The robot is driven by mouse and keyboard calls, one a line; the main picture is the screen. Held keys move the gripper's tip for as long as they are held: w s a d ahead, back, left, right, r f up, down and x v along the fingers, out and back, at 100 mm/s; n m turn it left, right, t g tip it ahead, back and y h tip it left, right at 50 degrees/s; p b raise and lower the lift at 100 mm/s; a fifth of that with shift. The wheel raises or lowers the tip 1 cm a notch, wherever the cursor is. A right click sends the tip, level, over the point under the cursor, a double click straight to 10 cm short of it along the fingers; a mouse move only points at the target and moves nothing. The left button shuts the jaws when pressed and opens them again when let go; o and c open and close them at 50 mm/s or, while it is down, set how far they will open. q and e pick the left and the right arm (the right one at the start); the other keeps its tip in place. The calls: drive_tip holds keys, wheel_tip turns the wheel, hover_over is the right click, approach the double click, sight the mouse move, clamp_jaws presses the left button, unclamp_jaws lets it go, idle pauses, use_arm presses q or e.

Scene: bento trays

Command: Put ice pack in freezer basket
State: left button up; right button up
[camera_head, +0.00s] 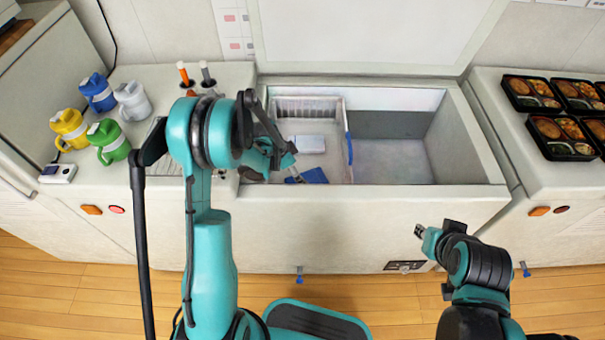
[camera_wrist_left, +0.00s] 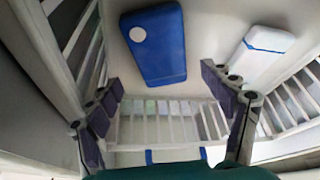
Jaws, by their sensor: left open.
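The freezer basket (camera_head: 308,106) is a white slatted basket in the left part of the open chest freezer. A blue ice pack (camera_head: 313,176) lies low in it near the front, partly hidden by my left gripper (camera_head: 286,172). In the left wrist view the blue ice pack (camera_wrist_left: 155,45) has a white round spot and lies flat. A white ice pack (camera_head: 310,144) lies behind it; a white pack with a blue edge (camera_wrist_left: 254,55) shows in the wrist view. My left gripper is open and empty, its fingers apart above the packs. My right gripper (camera_head: 426,235) hangs in front of the freezer; its jaws are too small to read.
The freezer's right part (camera_head: 390,160) looks empty. Its lid (camera_head: 380,30) stands raised behind. Several jugs, such as the yellow one (camera_head: 70,128), stand on the left counter. Bento trays (camera_head: 531,92) lie on the right counter. The freezer's front rim (camera_head: 400,190) is a raised edge.

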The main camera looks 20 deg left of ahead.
use_arm(q)
drive_tip(key=s+d+r+n+t+y+p, duration=0.15)
drive_tip(key=s+r, duration=0.35)
drive_tip(key=r, duration=0.5)
drive_tip(key=s+r+n+y, duration=0.1)
drive_tip(key=s+r+n, duration=0.3)
drive_tip(key=r, duration=0.6)
drive_tip(key=s+r+n+t+y, duration=0.1)
drive_tip(key=s+r+n+t, duration=0.2)
drive_tip(key=s, duration=1.1)
drive_tip(key=shift+s+d+r+n, duration=0.25)
drive_tip(key=shift+d+r+n, duration=0.15)
drive_tip(key=shift+r+n, duration=0.45)
drive_tip(key=shift+f, duration=0.1)
